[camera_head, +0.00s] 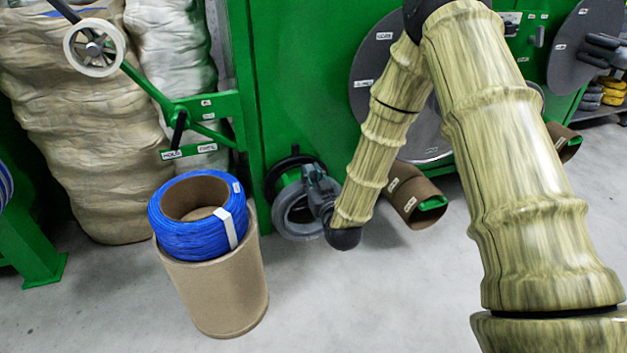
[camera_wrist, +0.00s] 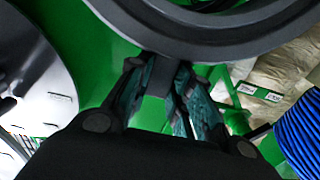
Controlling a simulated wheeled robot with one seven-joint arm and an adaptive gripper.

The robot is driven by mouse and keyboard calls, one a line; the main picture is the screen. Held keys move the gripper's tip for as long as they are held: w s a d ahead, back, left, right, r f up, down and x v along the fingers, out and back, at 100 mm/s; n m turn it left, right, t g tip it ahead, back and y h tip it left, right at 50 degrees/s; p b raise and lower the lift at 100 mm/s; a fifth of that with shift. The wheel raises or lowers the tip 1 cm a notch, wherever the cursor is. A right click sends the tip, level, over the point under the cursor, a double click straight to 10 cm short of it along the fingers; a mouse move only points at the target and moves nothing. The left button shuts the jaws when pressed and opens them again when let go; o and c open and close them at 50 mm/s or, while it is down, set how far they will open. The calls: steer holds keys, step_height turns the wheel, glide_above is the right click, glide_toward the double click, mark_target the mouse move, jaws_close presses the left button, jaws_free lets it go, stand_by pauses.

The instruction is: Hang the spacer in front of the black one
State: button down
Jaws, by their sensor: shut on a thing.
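The spacer (camera_head: 291,222) is a grey ring seen in the head view, hanging low in front of the green machine. The black ring (camera_head: 272,183) is behind it, around a green part (camera_head: 288,178). My gripper (camera_head: 311,186) is shut on the right side of the spacer's rim. In the wrist view the spacer (camera_wrist: 215,40) arches across the top as a dark grey ring, with my gripper's fingers (camera_wrist: 165,80) at its lower edge. I cannot tell whether the spacer is around the green part or only in front of it.
A blue cable coil (camera_head: 190,237) with a white strap sits on a brown drum (camera_head: 226,290) at the left. A brown roll (camera_head: 409,195) lies at the machine's foot, right of my forearm. Green arms with a white wheel (camera_head: 94,47) stand upper left. Grey floor is clear in front.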

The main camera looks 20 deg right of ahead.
steer(key=shift+w+a+p, duration=0.1)
steer(key=shift+w+p, duration=0.4)
steer(key=shift+w, duration=2.45)
steer(key=shift+w+p, duration=0.45)
steer(key=shift+w, duration=0.75)
stand_by(1.3)
steer(key=shift+f, duration=0.45)
stand_by(1.0)
steer(key=shift+c, duration=2.2)
jaws_free()
